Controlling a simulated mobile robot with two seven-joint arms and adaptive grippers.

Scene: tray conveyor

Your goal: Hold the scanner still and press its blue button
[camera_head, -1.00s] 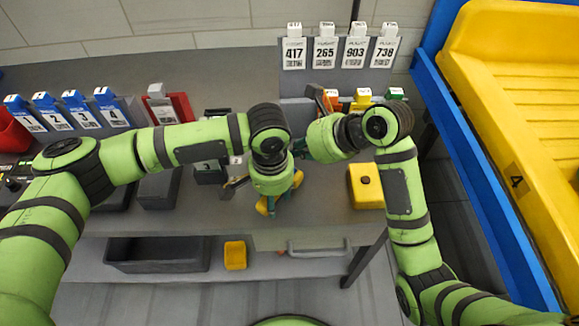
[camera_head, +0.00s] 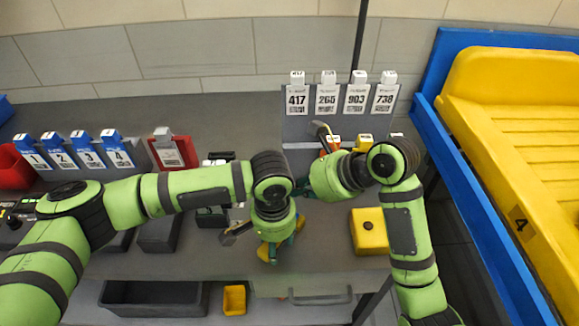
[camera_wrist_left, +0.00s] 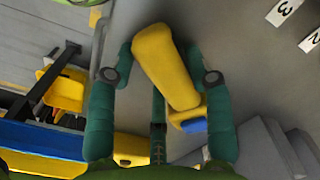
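My right gripper (camera_head: 302,188) points left, close behind my left wrist. Its fingers are mostly hidden, so their opening does not show.
A yellow box with a dark knob (camera_head: 369,238) sits on the bench to the right. Numbered blue tags (camera_head: 88,150) and a red holder (camera_head: 185,150) stand at the left. White number cards (camera_head: 327,98) stand at the back. A yellow tray (camera_head: 520,130) lies on the blue-framed conveyor at right.

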